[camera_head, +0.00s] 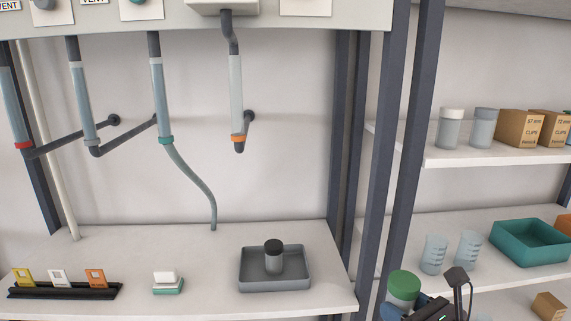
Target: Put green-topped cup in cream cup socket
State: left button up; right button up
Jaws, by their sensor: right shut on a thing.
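The green-topped cup (404,286) is at the lower right of the head view, in front of the shelf posts. It has a wide green lid, and its lower part is partly hidden at the bottom of the picture. My right gripper (416,305) is shut on it, coming in from the lower right; its fingertips are mostly hidden. I cannot make out a cream cup socket in this view. My left gripper is not in view.
The bench (210,250) carries a grey tray (270,284) with a black-lidded jar (273,258), a white-and-teal block (168,284) and a black card rack (66,291). Dark posts (400,150) stand before shelves with beakers, a teal bin (530,242) and boxes.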

jog(key=shift+s+a+f, duration=0.1)
jog(key=shift+a+f, duration=0.1)
jog(key=shift+f, duration=0.5)
jog(key=shift+w+r, duration=0.25)
jog(key=shift+w, duration=0.05)
jog(key=shift+s+f, duration=0.2)
jog(key=shift+s, duration=0.05)
jog(key=shift+s+f, duration=0.1)
jog(key=shift+f, duration=0.1)
jog(key=shift+f+b, duration=0.8)
jog(key=shift+b, duration=0.25)
jog(key=shift+d, duration=0.15)
